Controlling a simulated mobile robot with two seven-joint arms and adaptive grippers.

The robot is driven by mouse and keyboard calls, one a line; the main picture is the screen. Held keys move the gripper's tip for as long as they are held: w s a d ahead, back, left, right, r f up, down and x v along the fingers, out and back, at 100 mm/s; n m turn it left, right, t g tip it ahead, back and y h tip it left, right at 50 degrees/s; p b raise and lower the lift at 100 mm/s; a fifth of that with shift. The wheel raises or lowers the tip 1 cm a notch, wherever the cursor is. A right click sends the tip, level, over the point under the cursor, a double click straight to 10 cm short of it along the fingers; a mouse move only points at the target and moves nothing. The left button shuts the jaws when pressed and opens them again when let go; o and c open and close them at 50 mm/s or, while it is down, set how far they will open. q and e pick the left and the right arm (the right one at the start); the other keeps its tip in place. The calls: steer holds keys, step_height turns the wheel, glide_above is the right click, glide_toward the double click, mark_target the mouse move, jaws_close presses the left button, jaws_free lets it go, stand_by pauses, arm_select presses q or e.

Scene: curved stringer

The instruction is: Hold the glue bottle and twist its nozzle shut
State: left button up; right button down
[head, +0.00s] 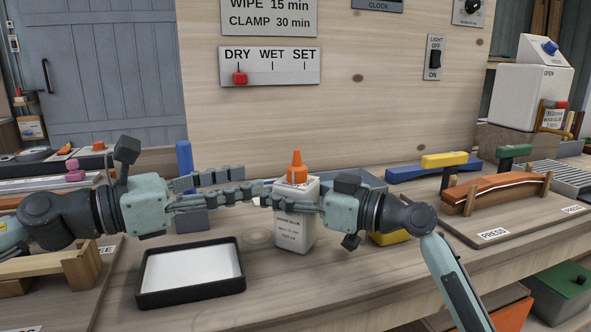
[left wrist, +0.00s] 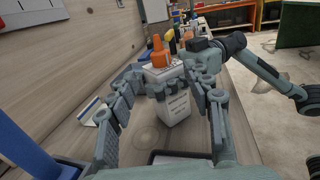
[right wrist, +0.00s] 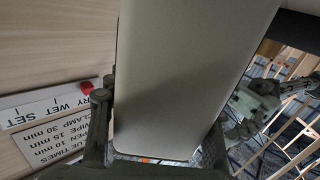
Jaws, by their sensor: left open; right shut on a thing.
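The white glue bottle (head: 294,237) stands upright, its orange nozzle (head: 297,169) on top. My right gripper (head: 290,202) is shut around the bottle's upper body, coming from the right. The bottle's pale side (right wrist: 190,70) fills the middle of the right wrist view between those fingers. My left gripper (head: 251,181) is open and empty, left of the bottle, with its fingers pointing at it, below nozzle height. In the left wrist view the nozzle (left wrist: 160,53) and bottle (left wrist: 175,107) appear ahead between the spread left fingers. I cannot tell how far the nozzle is turned.
A black-rimmed tray (head: 190,298) with a white floor lies in front of the left gripper. A blue upright post (head: 185,160) stands behind it. A wooden press (head: 497,196) with a curved piece is at the right. A red slider (head: 239,78) sits at DRY on the back board.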

mark_target(296, 168)
arm_select(q)
steer(key=x, duration=1)
steer(key=shift+w+d, duration=0.2)
jaws_close()
steer(key=shift+s+d+r+m+g+h, duration=0.1)
steer(key=shift+d+m+g+h, duration=0.2)
steer(key=shift+m+g, duration=0.15)
steer(key=shift+a+m+g, duration=0.1)
steer(key=shift+m+g, duration=0.15)
steer(key=shift+g, duration=0.2)
steer(key=shift+a+h, duration=0.15)
steer(key=shift+h, duration=0.15)
arm_select(e)
steer(key=shift+a, duration=0.1)
arm_select(q)
jaws_free()
steer(key=shift+a, duration=0.1)
